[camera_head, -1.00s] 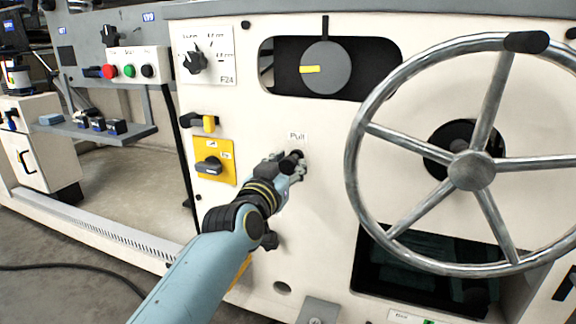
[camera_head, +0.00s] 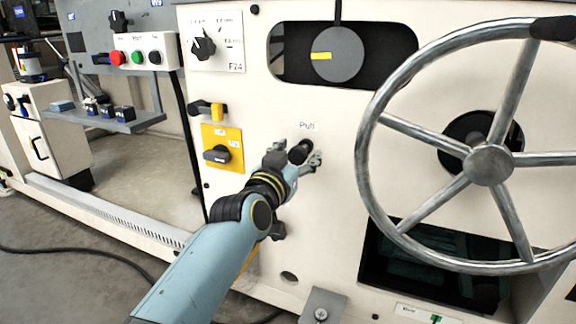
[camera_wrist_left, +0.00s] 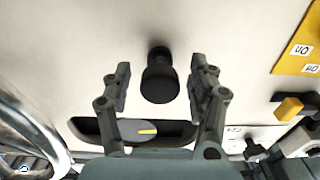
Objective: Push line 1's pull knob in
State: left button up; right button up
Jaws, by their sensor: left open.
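The black pull knob (camera_head: 299,151) sticks out of the cream machine panel just below a label reading "Pull" (camera_head: 308,126). My left gripper (camera_head: 294,158) is at the knob with its fingers spread, one on each side of it. In the left wrist view the knob (camera_wrist_left: 160,78) stands between the two open fingers (camera_wrist_left: 160,85), with a visible gap on both sides. My right gripper is not in either view.
A large metal handwheel (camera_head: 488,165) stands out from the panel to the right. A yellow switch plate (camera_head: 235,140) with a black rotary handle is left of the knob. A round dial (camera_head: 345,60) sits in a dark slot above.

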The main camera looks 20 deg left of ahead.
pick_arm(q)
jog(key=s, duration=1.1)
jog(key=shift+a, duration=0.2)
